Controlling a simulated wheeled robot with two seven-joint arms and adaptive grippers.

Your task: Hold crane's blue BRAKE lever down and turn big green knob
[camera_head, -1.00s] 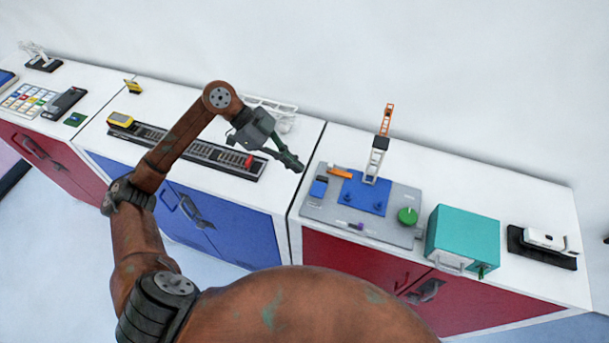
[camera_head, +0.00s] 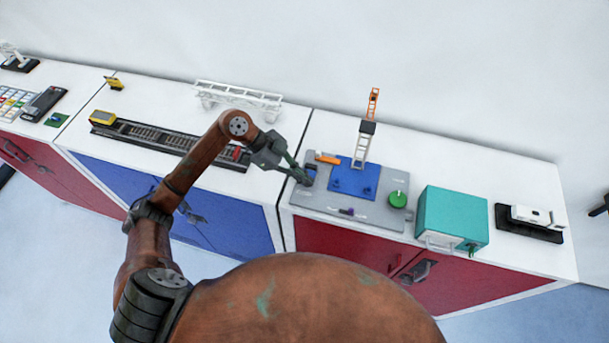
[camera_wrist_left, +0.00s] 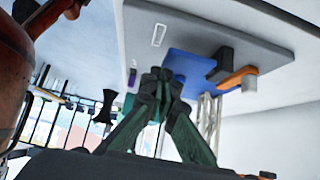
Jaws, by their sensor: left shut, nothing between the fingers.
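The crane (camera_head: 365,142), with a white tower and orange top, stands on a blue plate (camera_head: 353,182) on a grey panel (camera_head: 319,204). The big green knob (camera_head: 398,199) is at the panel's right side. My left gripper (camera_head: 306,179) is shut and empty at the panel's left edge, over the spot of the blue BRAKE lever. It mostly hides the lever; I cannot tell whether they touch or whether the lever is down. In the left wrist view, the shut fingertips (camera_wrist_left: 160,78) are close to the panel (camera_wrist_left: 190,28). My right gripper is not in view.
An orange piece (camera_head: 327,159) lies beside my left gripper, and a purple piece (camera_head: 347,211) at the panel's front. A teal box (camera_head: 451,216) stands right of the panel. A train track (camera_head: 170,140) and white bridge frame (camera_head: 238,98) are to the left.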

